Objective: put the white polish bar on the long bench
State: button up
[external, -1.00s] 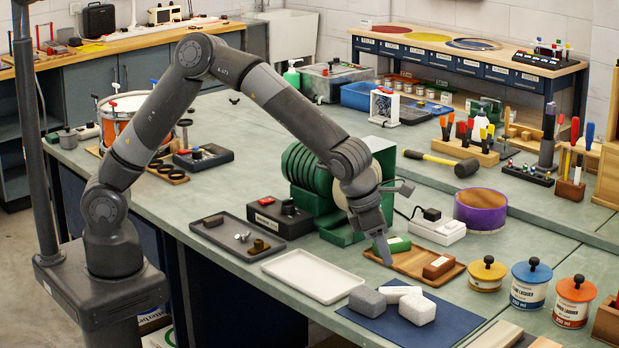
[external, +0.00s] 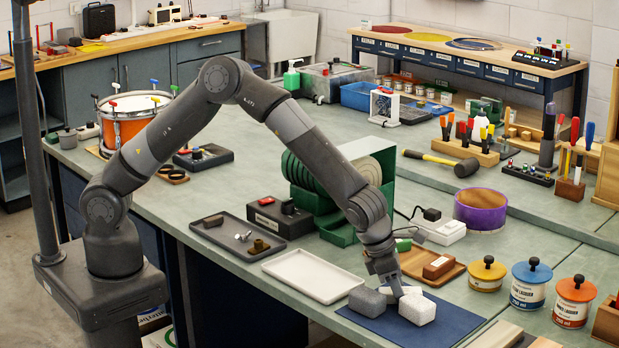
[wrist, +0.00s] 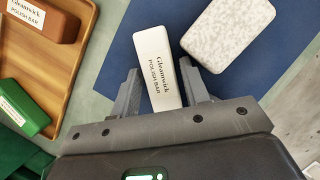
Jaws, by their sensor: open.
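The white polish bar (wrist: 158,68) lies on a dark blue mat (wrist: 115,65), its printed label facing up. My gripper (wrist: 160,92) is open, with one finger on each side of the bar's near end; I cannot tell whether they touch it. In the external view my gripper (external: 394,284) points down over the mat (external: 381,325) and hides most of the bar. The long bench (external: 235,118) has a grey-green top, and the mat lies on its front part.
A white speckled block (wrist: 228,32) lies close right of the bar; a grey block (external: 367,301) is also on the mat. A wooden tray (wrist: 72,62) holds a brown bar (wrist: 45,18) and a green bar (wrist: 22,108). An empty white tray (external: 314,276) sits nearby.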

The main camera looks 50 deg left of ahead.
aim_at(406, 292)
jog(key=shift+f, duration=0.2)
dwell(0.4)
jog(key=shift+c, duration=0.4)
jog(key=c, duration=0.8)
jog(key=shift+r, duration=0.1)
jog(key=shift+r, duration=0.6)
jog(key=r, duration=0.2)
jog(key=s+r, duration=0.1)
jog(key=shift+r, duration=0.4)
jog(key=s+r, duration=0.2)
jog(key=s, duration=0.1)
jog(key=s+r, duration=0.2)
jog(key=s, duration=0.2)
jog(key=s+r, duration=0.2)
jog(key=s, duration=0.1)
jog(key=shift+s+d+r, duration=0.15)
jog(key=shift+s+d, duration=0.15)
jog(key=shift+d, duration=0.05)
